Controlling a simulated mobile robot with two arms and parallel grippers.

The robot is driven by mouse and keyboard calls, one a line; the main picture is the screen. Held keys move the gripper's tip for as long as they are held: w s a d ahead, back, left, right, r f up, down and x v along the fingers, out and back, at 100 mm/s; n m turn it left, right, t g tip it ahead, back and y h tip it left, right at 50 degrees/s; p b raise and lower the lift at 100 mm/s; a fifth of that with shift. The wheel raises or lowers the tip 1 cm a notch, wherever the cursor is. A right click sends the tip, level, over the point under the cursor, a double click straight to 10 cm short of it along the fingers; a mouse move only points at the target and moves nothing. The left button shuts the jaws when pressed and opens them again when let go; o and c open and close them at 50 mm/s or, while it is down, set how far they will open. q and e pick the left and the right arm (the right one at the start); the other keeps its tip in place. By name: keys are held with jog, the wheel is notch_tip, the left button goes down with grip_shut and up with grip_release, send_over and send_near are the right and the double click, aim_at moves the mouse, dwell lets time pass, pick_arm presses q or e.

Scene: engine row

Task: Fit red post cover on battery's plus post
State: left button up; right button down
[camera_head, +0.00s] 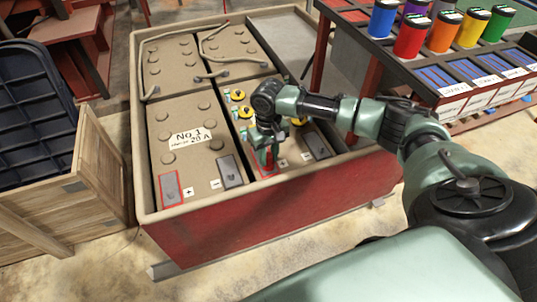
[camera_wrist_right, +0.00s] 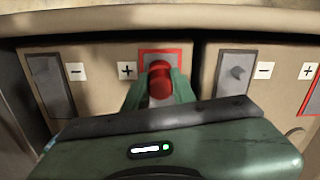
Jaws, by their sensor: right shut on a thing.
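My right gripper (camera_head: 266,162) is shut on the red post cover (camera_wrist_right: 160,80), seen between the green fingers in the right wrist view. The gripper points down over the battery right of the one labelled No. 1. The cover is at that battery's red-outlined plus plate (camera_wrist_right: 146,55), beside a "+" mark (camera_wrist_right: 127,70). The cover and fingers hide the plus post, so I cannot tell whether the cover touches it or is on it. The same battery's grey minus plate (camera_head: 316,147) is bare. My left gripper is not in view.
The batteries stand in a red crate with a beige rim (camera_head: 138,150). The No. 1 battery (camera_head: 180,120) has its own red-outlined plate (camera_head: 169,189). Yellow caps (camera_head: 246,112) stand near my right wrist. A rack of coloured cups (camera_head: 411,38) is at the upper right.

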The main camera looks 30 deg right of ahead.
dwell(0.3)
jog(key=c, duration=1.1)
grip_release()
notch_tip(320, 180, up, 6)
jog(key=shift+r+p, duration=0.1)
jog(key=shift+p, duration=0.95)
jog(key=shift+r, duration=0.8)
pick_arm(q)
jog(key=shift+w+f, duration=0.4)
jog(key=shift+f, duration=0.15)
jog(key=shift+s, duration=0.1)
